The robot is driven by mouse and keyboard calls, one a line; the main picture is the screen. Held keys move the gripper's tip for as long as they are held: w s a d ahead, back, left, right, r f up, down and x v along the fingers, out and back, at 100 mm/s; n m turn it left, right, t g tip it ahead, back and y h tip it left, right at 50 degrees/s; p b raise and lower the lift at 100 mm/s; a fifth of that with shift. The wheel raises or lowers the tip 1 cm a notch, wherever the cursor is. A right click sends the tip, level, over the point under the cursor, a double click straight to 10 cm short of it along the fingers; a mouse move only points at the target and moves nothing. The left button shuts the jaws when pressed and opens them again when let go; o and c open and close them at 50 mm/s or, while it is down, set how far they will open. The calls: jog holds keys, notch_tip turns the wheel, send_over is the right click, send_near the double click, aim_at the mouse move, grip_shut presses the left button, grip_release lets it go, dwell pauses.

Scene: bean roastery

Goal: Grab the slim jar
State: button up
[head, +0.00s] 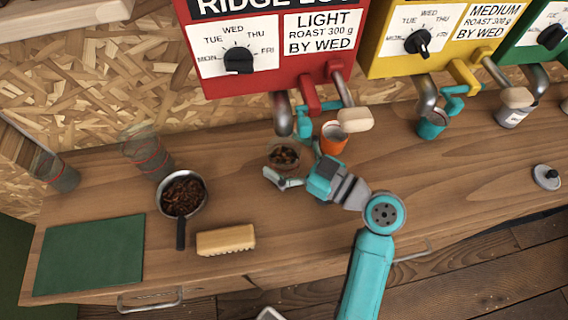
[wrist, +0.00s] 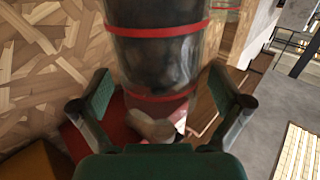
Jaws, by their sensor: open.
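A clear glass jar with brown beans in it (head: 284,155) stands on the counter below the red machine. In the wrist view, a clear jar with red bands and dark contents (wrist: 158,60) stands close in front of my gripper (wrist: 165,105), between its spread fingers. My gripper also shows in the head view (head: 288,152); it is open, with its fingers on either side of the bean jar. I cannot tell whether they touch it. Two more clear jars with red bands stand at the left: one farther left (head: 62,178) and one nearer the pan (head: 152,160).
A pan of dark beans (head: 183,193), a tan block (head: 226,240) and a green mat (head: 90,254) lie on the left counter. An orange cup (head: 333,138) stands just right of the bean jar. Red (head: 270,45) and yellow (head: 430,40) machines overhang the back. The right front counter is mostly clear.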

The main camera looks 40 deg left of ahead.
jog(key=c, duration=1.9)
jog(key=shift+o, duration=0.2)
